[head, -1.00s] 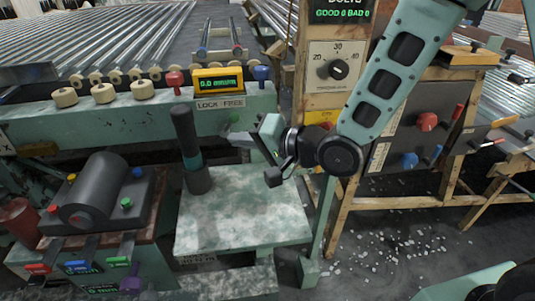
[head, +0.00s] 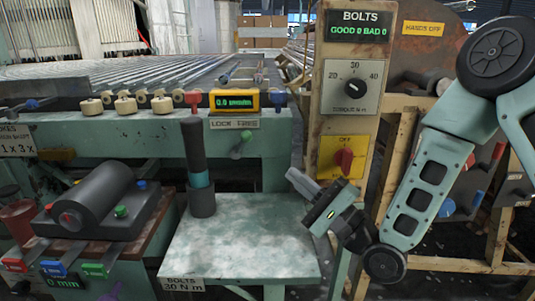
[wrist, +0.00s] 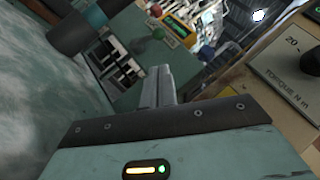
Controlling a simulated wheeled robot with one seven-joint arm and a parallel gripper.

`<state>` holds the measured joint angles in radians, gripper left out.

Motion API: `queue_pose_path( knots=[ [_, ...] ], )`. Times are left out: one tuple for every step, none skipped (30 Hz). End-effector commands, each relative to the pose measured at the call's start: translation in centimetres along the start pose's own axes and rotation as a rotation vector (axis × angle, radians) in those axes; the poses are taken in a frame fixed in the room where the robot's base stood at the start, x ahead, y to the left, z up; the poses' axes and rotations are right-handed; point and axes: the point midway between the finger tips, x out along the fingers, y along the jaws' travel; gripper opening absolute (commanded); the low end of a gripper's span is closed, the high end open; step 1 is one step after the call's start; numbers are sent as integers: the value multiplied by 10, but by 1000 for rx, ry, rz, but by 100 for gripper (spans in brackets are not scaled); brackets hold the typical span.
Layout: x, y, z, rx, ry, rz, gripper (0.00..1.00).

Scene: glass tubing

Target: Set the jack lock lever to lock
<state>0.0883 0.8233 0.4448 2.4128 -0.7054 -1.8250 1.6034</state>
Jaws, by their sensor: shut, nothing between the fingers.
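The lock lever (head: 241,145) has a green knob and sits on the front of the green machine beam, under the label reading LOCK FREE (head: 235,123). Its knob leans to the right, under the word FREE. In the wrist view, the green knob (wrist: 158,33) shows beyond the fingertips. My gripper (head: 291,174) is shut and empty, to the right of the lever and slightly lower, with a visible gap between them. Its closed fingers also show in the wrist view (wrist: 158,84).
A dark upright cylinder with a teal band (head: 198,165) stands on the pale worktable (head: 240,240), left of the lever. A wooden post with a torque dial (head: 352,88) and red switch (head: 344,160) rises close to my gripper. A yellow display (head: 235,101) sits above the label.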

Motion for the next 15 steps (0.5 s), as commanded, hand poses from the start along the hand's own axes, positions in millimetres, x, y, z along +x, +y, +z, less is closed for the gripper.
queue_pose_path(
  knots=[
    [2,0,0,-1,-1,0,0],
    [3,0,0,-1,-2,0,0],
    [7,0,1,-2,-3,0,0],
    [10,0,1,-3,-4,0,0],
    [14,0,0,-4,-4,-1,0],
    [19,0,1,-4,-4,-1,0],
    [24,0,1,-3,-5,-1,0],
    [30,0,1,-4,-5,-2,0],
    [37,0,1,-4,-6,-1,0],
    [43,0,1,-4,-5,-2,0],
    [49,0,1,-3,-5,-2,0],
    [56,0,2,-4,-6,-2,0],
    [61,0,1,-4,-5,-2,0],
    [66,0,1,-4,-4,-1,0],
    [72,0,1,-3,-4,-2,0]
  ],
)
